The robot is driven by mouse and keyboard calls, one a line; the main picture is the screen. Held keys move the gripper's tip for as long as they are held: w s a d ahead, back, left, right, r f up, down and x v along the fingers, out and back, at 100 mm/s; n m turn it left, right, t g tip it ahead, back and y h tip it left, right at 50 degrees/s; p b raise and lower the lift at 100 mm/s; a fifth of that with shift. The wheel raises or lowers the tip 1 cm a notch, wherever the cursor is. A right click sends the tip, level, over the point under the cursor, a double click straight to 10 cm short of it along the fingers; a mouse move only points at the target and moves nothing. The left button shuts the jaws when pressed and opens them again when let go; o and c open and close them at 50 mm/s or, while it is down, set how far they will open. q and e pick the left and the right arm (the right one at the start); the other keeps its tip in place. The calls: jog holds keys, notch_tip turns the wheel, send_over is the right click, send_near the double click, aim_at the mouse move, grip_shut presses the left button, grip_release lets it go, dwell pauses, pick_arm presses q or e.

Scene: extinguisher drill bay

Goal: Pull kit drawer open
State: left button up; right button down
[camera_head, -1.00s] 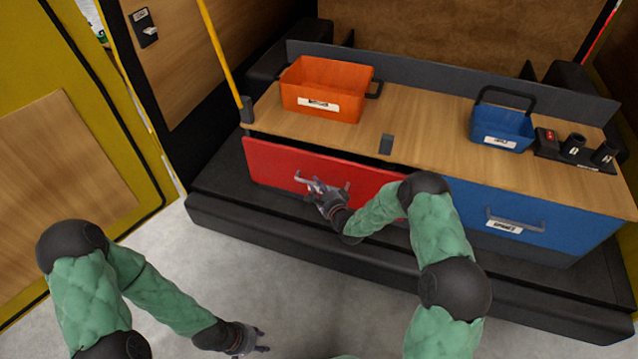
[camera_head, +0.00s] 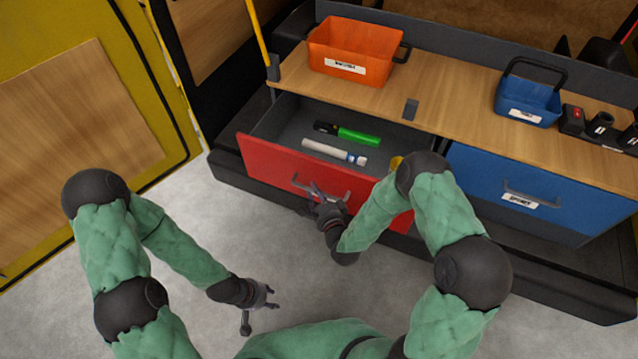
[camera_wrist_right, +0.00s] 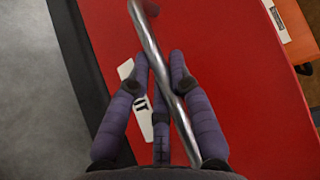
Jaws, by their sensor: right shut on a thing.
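The kit drawer has a red front (camera_head: 265,165) and stands pulled out from the bench, its dark inside showing. In it lie a green and black stick (camera_head: 348,133) and a white stick (camera_head: 334,151); a yellow thing (camera_head: 396,162) is partly hidden behind my right arm. My right gripper (camera_head: 318,196) is shut on the metal drawer handle (camera_head: 305,188); the right wrist view shows its fingers (camera_wrist_right: 160,75) around the bar (camera_wrist_right: 165,75) against the red front, with a white label (camera_wrist_right: 138,105) partly covered. My left gripper (camera_head: 268,300) hangs empty above the floor, fingers apart.
An orange bin (camera_head: 352,52) and a blue bin (camera_head: 527,95) stand on the wooden bench top (camera_head: 450,90). A shut blue drawer (camera_head: 545,190) is to the right. A yellow pole (camera_head: 255,28) rises at the bench's left end. Grey floor (camera_head: 215,210) is clear in front.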

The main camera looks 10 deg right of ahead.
jog(key=shift+s+a, duration=0.1)
jog(key=shift+s, duration=0.1)
jog(key=c, duration=1.1)
grip_release()
jog(key=v, duration=1.2)
jog(key=shift+a+f, duration=0.1)
jog(key=shift+f, duration=0.05)
notch_tip(320, 180, down, 7)
jog(key=n+g, duration=0.5)
jog(key=s+f+n+g, duration=0.4)
jog(key=s+n+g, duration=0.1)
jog(key=s, duration=0.2)
jog(key=s+a+f+n+g, duration=0.1)
jog(key=s+f+n+g, duration=0.2)
jog(key=s, duration=0.4)
jog(key=n+g, duration=0.1)
jog(key=g, duration=0.1)
jog(key=shift+s+a+f+n+g+y, duration=0.3)
jog(key=shift+s+a+f+n, duration=0.05)
jog(key=shift+f+n, duration=0.05)
